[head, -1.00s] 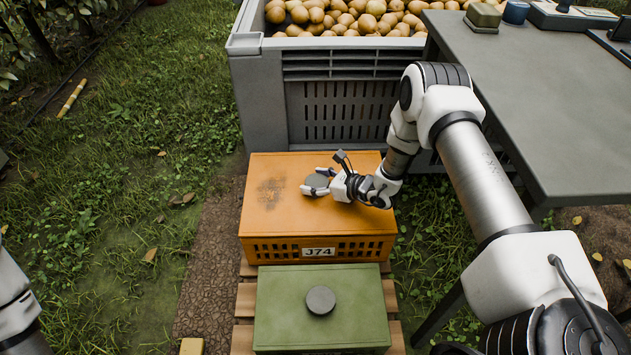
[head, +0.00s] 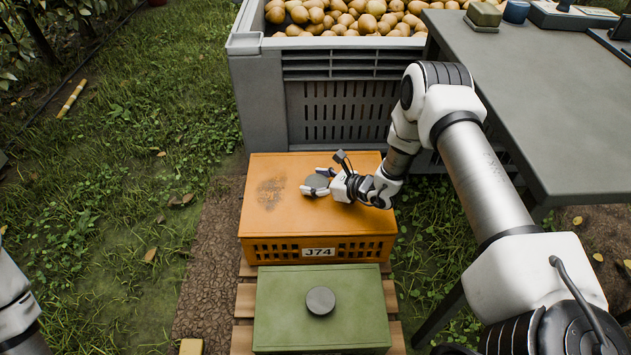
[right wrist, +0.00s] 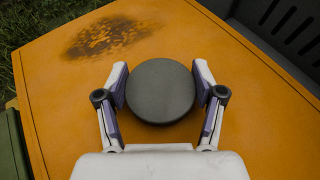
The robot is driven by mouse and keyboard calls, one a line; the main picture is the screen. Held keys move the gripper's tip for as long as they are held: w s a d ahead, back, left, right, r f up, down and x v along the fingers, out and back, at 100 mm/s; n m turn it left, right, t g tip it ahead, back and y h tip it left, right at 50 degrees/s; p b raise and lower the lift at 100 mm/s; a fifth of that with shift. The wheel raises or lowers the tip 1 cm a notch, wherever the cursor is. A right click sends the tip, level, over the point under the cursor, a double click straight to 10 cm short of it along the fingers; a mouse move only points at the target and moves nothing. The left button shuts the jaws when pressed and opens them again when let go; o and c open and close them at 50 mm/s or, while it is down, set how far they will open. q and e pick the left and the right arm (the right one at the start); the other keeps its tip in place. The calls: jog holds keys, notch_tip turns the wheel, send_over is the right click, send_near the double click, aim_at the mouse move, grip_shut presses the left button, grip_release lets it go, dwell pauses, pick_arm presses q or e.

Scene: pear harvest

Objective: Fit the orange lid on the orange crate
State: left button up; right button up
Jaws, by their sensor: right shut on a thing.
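The orange lid (head: 272,211) lies flat over the top of the orange crate (head: 283,251), with its edges lined up with the crate walls as far as the head view shows. The crate carries a J74 label and stands on the wooden pallet. My right gripper (head: 317,185) is shut on the round dark grey knob of the lid. In the right wrist view the knob (right wrist: 160,91) sits between the two fingers, and a dark brown stain marks the lid (right wrist: 60,100). Only part of my left arm shows at the left edge; its gripper is out of view.
A green crate lid with a grey knob (head: 320,301) lies just in front of the orange crate. A big grey bin (head: 262,100) full of pears stands behind. A grey table (head: 555,120) is at the right. Grass is open at the left.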

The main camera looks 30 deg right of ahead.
jog(key=shift+f+b, duration=0.45)
jog(key=shift+f, duration=0.1)
jog(key=o, duration=1.1)
jog(key=shift+o, duration=0.2)
